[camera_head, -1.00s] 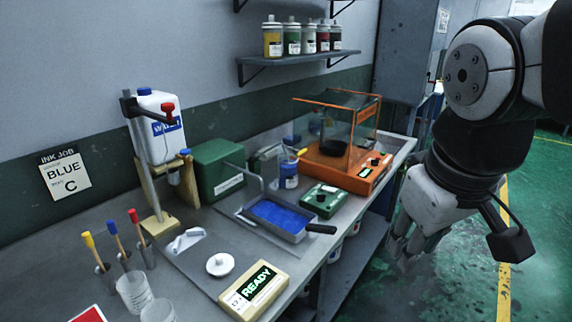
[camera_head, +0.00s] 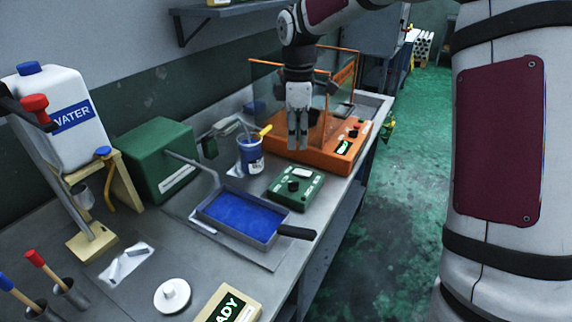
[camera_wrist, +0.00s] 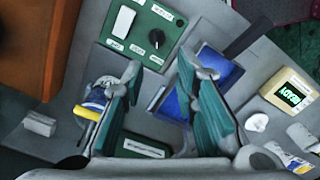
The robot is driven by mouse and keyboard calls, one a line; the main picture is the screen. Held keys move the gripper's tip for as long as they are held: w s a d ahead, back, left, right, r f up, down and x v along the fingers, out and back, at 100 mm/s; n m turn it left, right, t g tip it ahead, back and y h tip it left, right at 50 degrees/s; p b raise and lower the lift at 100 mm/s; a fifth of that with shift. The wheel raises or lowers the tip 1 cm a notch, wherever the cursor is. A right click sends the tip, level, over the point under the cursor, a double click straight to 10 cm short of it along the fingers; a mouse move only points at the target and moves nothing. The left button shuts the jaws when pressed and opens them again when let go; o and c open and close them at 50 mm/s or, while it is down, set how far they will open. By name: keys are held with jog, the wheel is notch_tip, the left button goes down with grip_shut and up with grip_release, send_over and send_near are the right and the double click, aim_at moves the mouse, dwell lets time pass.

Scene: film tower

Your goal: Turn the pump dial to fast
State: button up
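The green control box (camera_head: 305,194) sits on the bench between the blue tray and the orange machine. Its round black dial (camera_head: 294,185) is on the top face, beside a white switch (camera_head: 303,173). In the wrist view the dial (camera_wrist: 156,37) and the white switch (camera_wrist: 124,21) show at the top; the small labels are too blurred to read, so I cannot tell the dial's setting. My gripper (camera_head: 298,145) hangs fingers down, above and beyond the box, apart from it. In the wrist view its two teal fingers (camera_wrist: 160,73) are spread with nothing between them.
The orange glass-sided machine (camera_head: 320,147) stands behind the box. A blue-filled tray (camera_head: 240,216) with a black handle (camera_head: 296,232) lies in front.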

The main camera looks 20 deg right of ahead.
aim_at(295, 182)
jog(key=f, duration=1.4)
jog(key=shift+w, duration=0.3)
grip_shut()
